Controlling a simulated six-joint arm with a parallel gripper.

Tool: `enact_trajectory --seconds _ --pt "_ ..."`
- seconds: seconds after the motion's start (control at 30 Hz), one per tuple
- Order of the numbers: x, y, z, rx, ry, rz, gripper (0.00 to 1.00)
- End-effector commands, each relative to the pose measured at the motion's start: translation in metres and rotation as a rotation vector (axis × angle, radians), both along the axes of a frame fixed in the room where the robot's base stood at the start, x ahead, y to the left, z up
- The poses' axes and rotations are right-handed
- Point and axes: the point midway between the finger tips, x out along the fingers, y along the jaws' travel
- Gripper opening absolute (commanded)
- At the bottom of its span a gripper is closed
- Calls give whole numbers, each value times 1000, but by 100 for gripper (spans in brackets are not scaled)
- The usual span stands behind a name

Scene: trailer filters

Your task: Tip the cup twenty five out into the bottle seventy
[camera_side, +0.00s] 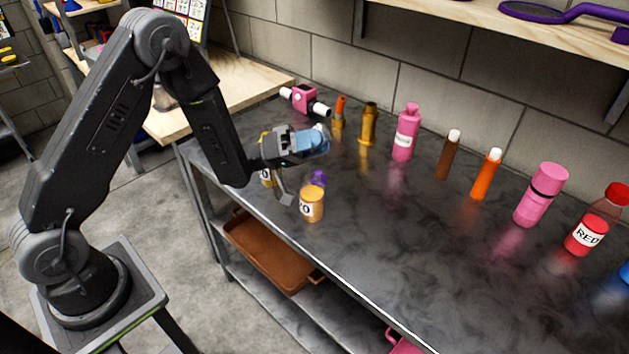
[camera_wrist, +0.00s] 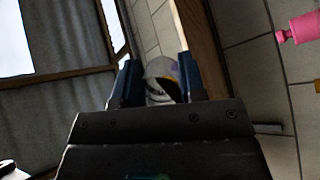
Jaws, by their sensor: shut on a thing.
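My gripper (camera_side: 312,141) is raised above the left end of the dark table. In the wrist view, its blue fingers are shut on a pale, rounded cup (camera_wrist: 161,72). The cup's number cannot be read, and in the side view the fingers mostly hide it. An orange-yellow container (camera_side: 312,205) with a white label ending in 0 stands on the table below my gripper; its full number is unclear. A small purple thing (camera_side: 318,178) shows just behind the first container.
A row stands along the back: a pink device (camera_side: 304,97), an orange bottle (camera_side: 338,112), a gold bottle (camera_side: 368,125), pink bottles (camera_side: 405,135), a brown bottle (camera_side: 447,158) and a RED bottle (camera_side: 587,236). The table's (camera_side: 400,260) front middle is clear.

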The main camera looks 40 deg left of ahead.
Motion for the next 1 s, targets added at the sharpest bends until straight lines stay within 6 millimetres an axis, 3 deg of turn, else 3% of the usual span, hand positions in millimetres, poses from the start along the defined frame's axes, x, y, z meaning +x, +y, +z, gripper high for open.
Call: enact_trajectory --seconds 1.0 --pt "-1 1 0 -39 -61 0 6"
